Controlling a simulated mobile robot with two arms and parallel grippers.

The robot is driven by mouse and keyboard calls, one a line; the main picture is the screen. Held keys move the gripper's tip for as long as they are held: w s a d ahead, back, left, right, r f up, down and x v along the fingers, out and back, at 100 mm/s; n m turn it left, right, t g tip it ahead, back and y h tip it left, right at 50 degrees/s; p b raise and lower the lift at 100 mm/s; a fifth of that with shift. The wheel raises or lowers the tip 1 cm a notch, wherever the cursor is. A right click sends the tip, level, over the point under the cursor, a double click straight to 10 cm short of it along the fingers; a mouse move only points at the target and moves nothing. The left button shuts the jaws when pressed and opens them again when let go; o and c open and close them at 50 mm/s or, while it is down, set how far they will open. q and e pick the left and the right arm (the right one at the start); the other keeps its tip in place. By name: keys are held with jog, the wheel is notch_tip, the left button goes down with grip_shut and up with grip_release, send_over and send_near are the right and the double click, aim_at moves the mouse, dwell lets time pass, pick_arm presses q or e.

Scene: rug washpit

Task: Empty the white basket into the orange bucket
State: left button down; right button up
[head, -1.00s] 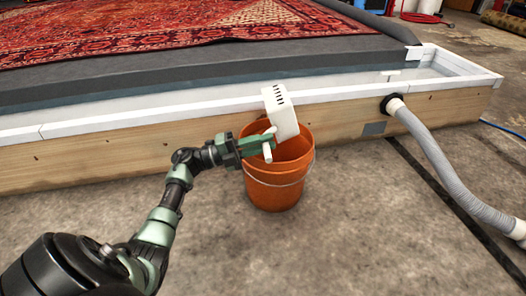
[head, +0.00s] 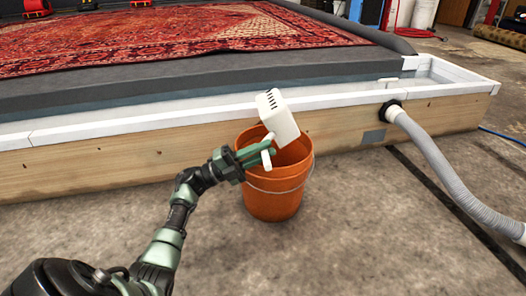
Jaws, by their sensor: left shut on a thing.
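The white basket (head: 279,117) is a small box with dark slots in its side and a white handle. It is tilted above the orange bucket (head: 272,200), which stands upright on the concrete floor. My left gripper (head: 262,154) is shut on the basket's handle, at the left part of the bucket's rim. The inside of the basket is turned out of sight, so I cannot tell what it holds. The bucket's bottom is hidden too. My right gripper is not in view.
Behind the bucket runs the wooden wall (head: 130,161) of the wash pit with a white rim. A red patterned rug (head: 170,40) lies inside on grey matting. A grey hose (head: 432,150) comes from the wall at right. Floor in front is clear.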

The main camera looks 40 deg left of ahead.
pick_arm(q)
notch_tip(320, 180, up, 2)
jog(key=shift+r+p, duration=0.1)
jog(key=shift+p, duration=0.6)
notch_tip(320, 180, down, 2)
jog(key=shift+f+b, duration=0.15)
jog(key=shift+b, duration=0.9)
notch_tip(320, 180, up, 2)
jog(key=shift+r+p, duration=0.15)
jog(key=shift+p, duration=0.9)
notch_tip(320, 180, down, 2)
jog(key=shift+f+b, duration=0.15)
jog(key=shift+b, duration=0.8)
notch_tip(320, 180, up, 2)
jog(key=shift+r+p, duration=0.1)
jog(key=shift+p, duration=0.9)
jog(key=shift+f+b, duration=0.85)
jog(key=shift+f, duration=0.45)
jog(key=shift+r, duration=0.2)
